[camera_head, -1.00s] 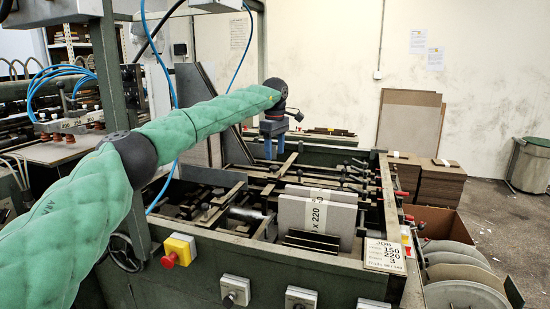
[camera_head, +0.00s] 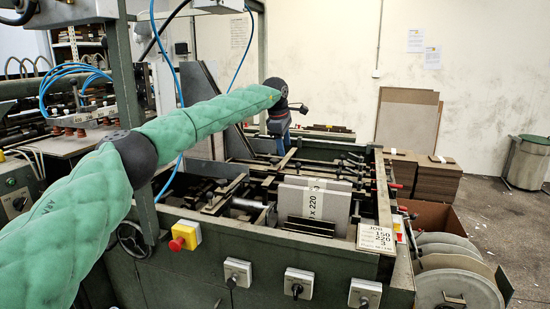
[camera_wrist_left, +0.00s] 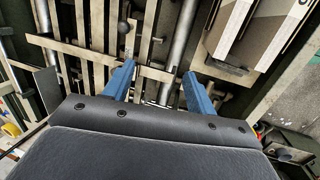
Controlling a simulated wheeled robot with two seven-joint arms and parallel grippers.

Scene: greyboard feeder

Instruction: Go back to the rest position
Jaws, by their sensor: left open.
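My left arm, in a green padded sleeve, reaches in from the left in the head view. My left gripper (camera_head: 281,137) hangs over the back part of the feeder (camera_head: 240,255), pointing down. In the left wrist view its two blue fingers (camera_wrist_left: 158,82) are spread apart with nothing between them. Below them lie the feeder's metal bars and rods. The stack of grey boards (camera_head: 318,200) with a printed paper band stands upright in the feeder, to the right of and nearer than the gripper. It also shows at the upper right of the left wrist view (camera_wrist_left: 245,30). My right gripper is not in view.
A green post (camera_head: 125,110) and blue air hoses stand close to my left arm. A yellow box with a red button (camera_head: 186,236) is on the feeder's front. Stacked boards (camera_head: 437,180) and a bin (camera_head: 527,165) stand at the right. The air above the feeder's right side is clear.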

